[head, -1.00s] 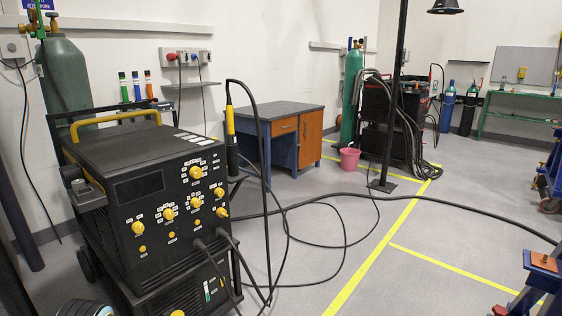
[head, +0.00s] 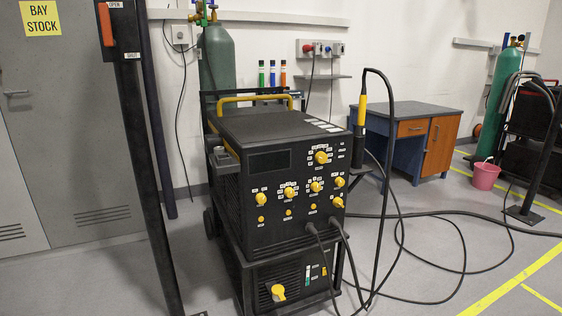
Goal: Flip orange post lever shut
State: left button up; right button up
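An orange lever (head: 106,24) sits near the top of a dark upright post (head: 148,170) at the left of the head view. The lever stands upright along the left side of the post. A label reading OPEN is above it and one reading SHUT is lower on the post. The lever's upper end lies nearer the OPEN label. The post runs down to the floor near the bottom edge. Neither of my grippers shows in the head view.
A black welding machine (head: 270,190) on a cart stands right of the post, with cables (head: 430,216) trailing over the floor. Grey cabinets (head: 65,130) stand behind the post at left. A desk (head: 400,115) and a pink bucket (head: 485,175) are farther right. Floor shows at front right.

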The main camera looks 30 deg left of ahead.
aim_at(103, 8)
jog(key=u, duration=1.7)
